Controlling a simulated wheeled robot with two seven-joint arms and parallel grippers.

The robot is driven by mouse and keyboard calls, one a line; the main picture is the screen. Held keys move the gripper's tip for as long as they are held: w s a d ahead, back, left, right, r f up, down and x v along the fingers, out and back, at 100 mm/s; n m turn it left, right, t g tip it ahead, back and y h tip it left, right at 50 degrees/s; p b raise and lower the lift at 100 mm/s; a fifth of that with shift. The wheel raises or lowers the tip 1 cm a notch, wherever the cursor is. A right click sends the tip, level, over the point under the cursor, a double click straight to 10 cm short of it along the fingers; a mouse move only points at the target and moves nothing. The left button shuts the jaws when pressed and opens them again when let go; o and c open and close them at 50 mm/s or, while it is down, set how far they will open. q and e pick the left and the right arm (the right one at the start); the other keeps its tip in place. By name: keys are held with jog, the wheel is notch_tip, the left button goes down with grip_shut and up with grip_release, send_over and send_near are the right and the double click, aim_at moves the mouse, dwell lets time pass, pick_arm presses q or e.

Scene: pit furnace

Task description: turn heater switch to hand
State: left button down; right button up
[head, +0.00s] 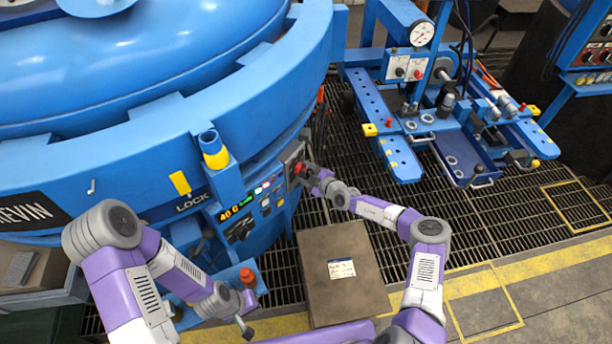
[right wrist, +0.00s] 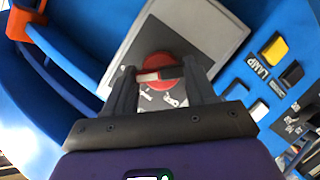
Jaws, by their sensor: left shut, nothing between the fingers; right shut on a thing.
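The heater switch (right wrist: 157,68) is a red round knob with a pale bar on a grey plate (right wrist: 190,35) in the right wrist view. My right gripper (right wrist: 160,78) has its fingers on both sides of the knob and is shut on it. In the head view my right gripper (head: 303,170) reaches the grey switch box (head: 290,158) on the side of the blue furnace; the fingers hide much of the knob. The small lettering beneath the knob is hard to read. My left gripper (head: 247,331) is shut and empty, low at the front.
A control panel (head: 240,215) with a display and several buttons is left of the switch box. A brown box (head: 341,270) stands on the grating below. A blue cart with a gauge (head: 421,33) stands at the back right. Open grating (head: 340,140) lies between.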

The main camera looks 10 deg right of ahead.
jog(key=shift+m+b, duration=0.3)
dwell(0.5)
jog(key=o, duration=1)
jog(key=shift+o, duration=0.2)
jog(key=shift+s+d+r+p, duration=0.25)
jog(key=shift+s+d+p, duration=0.05)
jog(key=shift+s+p, duration=0.05)
jog(key=p+v, duration=0.2)
jog(key=v, duration=0.4)
jog(key=shift+s+d+p, duration=0.15)
jog(key=shift+s+p, duration=0.15)
jog(key=shift+p, duration=0.1)
